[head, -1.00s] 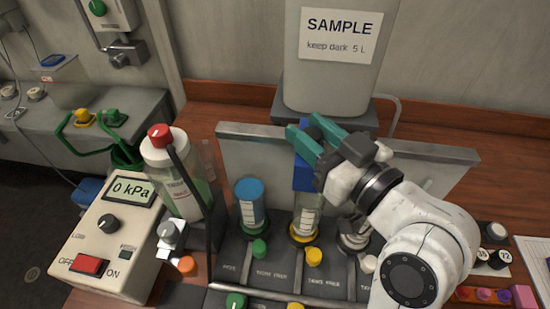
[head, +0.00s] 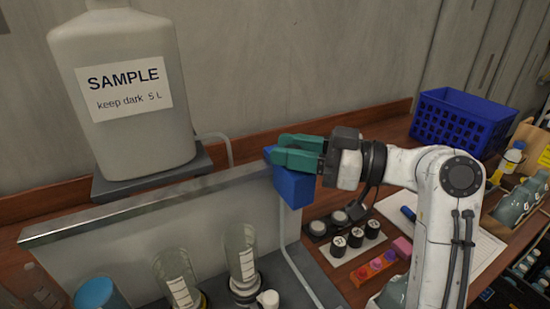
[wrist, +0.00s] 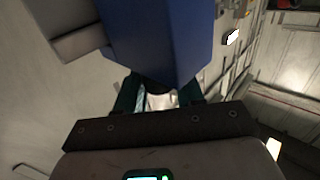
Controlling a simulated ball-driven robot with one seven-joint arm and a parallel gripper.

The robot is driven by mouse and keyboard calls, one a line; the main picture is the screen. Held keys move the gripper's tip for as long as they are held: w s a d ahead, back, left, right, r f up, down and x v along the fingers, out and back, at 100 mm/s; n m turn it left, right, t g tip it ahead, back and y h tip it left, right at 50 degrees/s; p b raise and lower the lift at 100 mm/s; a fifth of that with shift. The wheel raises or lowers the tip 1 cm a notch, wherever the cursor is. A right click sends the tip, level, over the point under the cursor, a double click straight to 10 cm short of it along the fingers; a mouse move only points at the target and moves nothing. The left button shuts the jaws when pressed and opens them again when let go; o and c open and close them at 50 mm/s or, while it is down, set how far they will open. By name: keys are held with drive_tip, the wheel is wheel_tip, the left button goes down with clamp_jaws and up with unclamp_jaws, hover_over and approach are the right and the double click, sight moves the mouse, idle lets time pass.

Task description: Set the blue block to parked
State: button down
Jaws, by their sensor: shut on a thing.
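The blue block (head: 293,186) is at the right end of the grey upright panel (head: 150,210) in the head view. My gripper (head: 280,149), with green fingers, is shut on its upper part from the right. The block hangs below the fingers, close to the panel's end; I cannot tell whether it touches the panel. In the wrist view the blue block (wrist: 155,40) fills the top middle, at the green fingers (wrist: 160,97). No label reading "parked" shows.
Clear cylinders (head: 240,252) stand in front of the panel. The SAMPLE canister (head: 125,90) stands behind it. A blue crate (head: 463,122) stands at the back right.

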drive_tip(key=shift+w+d, duration=0.15)
drive_tip(key=shift+d, duration=0.05)
drive_tip(key=c, duration=0.8)
unclamp_jaws()
drive_tip(key=shift+d, duration=0.1)
drive_tip(key=b+v, duration=0.1)
drive_tip(key=v, duration=0.9)
drive_tip(key=shift+d, duration=0.3)
